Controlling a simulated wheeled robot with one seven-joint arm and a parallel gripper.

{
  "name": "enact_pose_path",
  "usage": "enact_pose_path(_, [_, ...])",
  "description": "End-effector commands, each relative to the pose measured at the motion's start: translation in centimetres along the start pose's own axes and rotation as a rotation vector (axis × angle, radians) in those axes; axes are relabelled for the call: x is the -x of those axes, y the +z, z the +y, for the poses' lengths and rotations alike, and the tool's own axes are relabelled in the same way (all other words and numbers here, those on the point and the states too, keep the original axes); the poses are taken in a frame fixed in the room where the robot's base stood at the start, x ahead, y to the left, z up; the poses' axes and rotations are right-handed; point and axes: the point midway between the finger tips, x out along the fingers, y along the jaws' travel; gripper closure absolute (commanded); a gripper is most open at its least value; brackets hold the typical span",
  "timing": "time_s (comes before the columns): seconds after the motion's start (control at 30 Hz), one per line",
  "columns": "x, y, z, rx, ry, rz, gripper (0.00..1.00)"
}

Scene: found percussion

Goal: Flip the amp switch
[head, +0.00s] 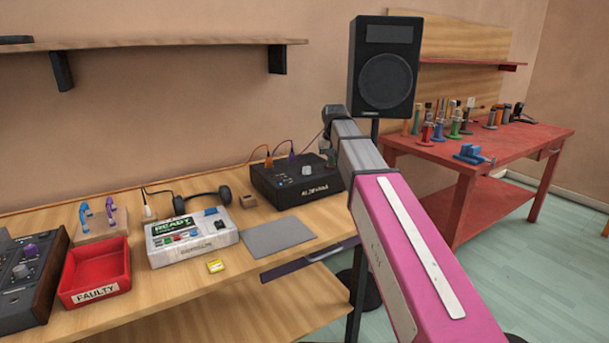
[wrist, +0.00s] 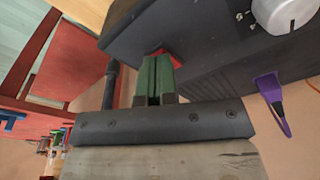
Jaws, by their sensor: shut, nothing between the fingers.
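The amp is a black box (head: 290,185) with a knob at the back of the wooden workbench in the head view. In the wrist view the amp (wrist: 205,45) fills the upper part, with a white knob (wrist: 288,12) and a red switch (wrist: 175,60) on it. My gripper (wrist: 157,68) is shut and empty, with its green fingertips right at the red switch and partly covering it. I cannot tell whether they touch it or which way the switch is set. In the head view my gripper (head: 332,158) shows at the amp's right end.
A purple plug (wrist: 272,100) hangs by the amp. A speaker (head: 385,70) on a stand rises behind my arm. Headphones (head: 205,200), a labelled white device (head: 190,238) and a red "FAULTY" tray (head: 97,272) lie left of the amp. A grey mat (head: 278,238) lies in front.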

Motion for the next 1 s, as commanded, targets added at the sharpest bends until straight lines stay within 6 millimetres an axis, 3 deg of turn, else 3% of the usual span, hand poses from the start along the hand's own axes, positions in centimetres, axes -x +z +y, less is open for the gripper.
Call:
enact_pose_path(0.37, [0.0, 0.0, 0.0, 0.0, 0.0, 0.001, 1.0])
enact_pose_path(1.0, [4.1, -0.7, 0.0, 0.0, 0.0, 0.001, 1.0])
